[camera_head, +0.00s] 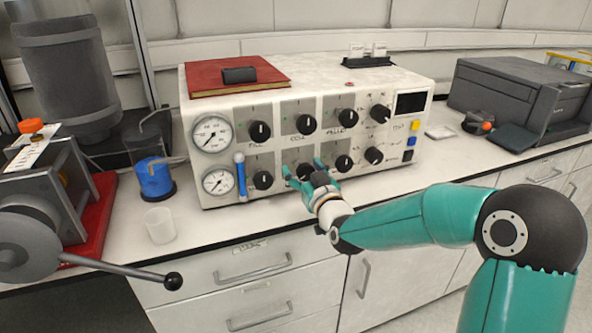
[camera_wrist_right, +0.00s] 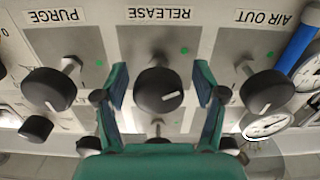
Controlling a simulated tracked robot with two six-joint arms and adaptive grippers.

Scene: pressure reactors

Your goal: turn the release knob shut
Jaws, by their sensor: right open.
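The release knob (camera_wrist_right: 159,90) is a round black knob with a white pointer line, on a silver plate under the upside-down label RELEASE in the right wrist view. Its pointer lies nearly level there, towards the right. In the head view the release knob (camera_head: 304,171) is in the lower row of the white control box (camera_head: 222,105). My right gripper (camera_wrist_right: 160,92) is open, with one teal finger on each side of the knob. Gaps show between fingers and knob. In the head view my right gripper (camera_head: 303,168) is at the box front. My left gripper is out of view.
The purge knob (camera_wrist_right: 47,91) and air out knob (camera_wrist_right: 267,93) flank the fingers closely. A blue tube (camera_head: 240,177) and gauges (camera_head: 218,181) are left of them. A clear beaker (camera_head: 160,225) stands on the counter (camera_head: 235,222). A long lever (camera_head: 120,270) reaches in at the left.

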